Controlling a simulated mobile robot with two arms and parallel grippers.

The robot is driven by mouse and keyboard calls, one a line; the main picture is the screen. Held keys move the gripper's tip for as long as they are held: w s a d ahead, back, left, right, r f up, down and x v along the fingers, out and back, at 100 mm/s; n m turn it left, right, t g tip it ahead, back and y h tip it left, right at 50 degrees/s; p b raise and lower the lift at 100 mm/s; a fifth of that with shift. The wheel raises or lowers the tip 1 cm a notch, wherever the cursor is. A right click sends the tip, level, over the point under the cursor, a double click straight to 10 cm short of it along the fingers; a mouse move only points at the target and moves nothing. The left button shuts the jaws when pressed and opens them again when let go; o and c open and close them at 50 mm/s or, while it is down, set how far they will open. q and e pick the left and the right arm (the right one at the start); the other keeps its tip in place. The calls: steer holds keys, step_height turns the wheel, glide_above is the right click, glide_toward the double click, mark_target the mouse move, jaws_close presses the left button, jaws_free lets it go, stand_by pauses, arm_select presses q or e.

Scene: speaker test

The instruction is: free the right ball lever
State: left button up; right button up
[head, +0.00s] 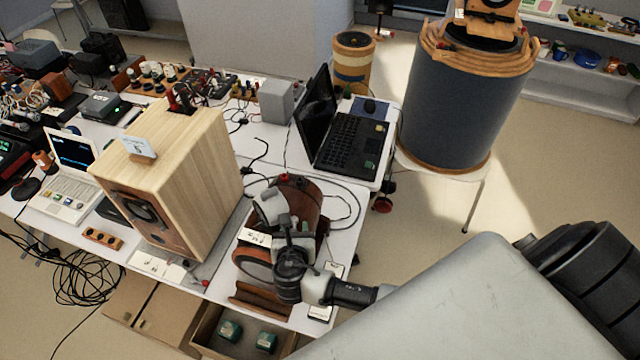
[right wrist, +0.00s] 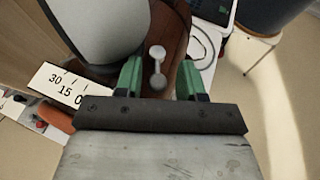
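The ball lever (right wrist: 157,70), a small pale metal bar with rounded ends, shows in the right wrist view against a reddish-brown round wooden body. My right gripper (right wrist: 161,67) is open, with one green finger on each side of the lever and a gap visible on both sides. In the head view my right gripper (head: 287,226) is over the brown wooden device (head: 300,196) at the table's front right corner, and hides much of it, including the lever. A white scale card (right wrist: 58,86) reading 30, 15, 0 is left of the fingers. My left gripper is not in view.
A large pale wooden speaker box (head: 190,175) stands close left of the device. A black laptop (head: 345,140) is behind it, with loose cables between. A big grey drum (head: 460,100) stands on a stool at the right. An open drawer (head: 240,335) lies below.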

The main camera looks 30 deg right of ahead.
mark_target(298, 221)
steer(key=shift+a, duration=0.1)
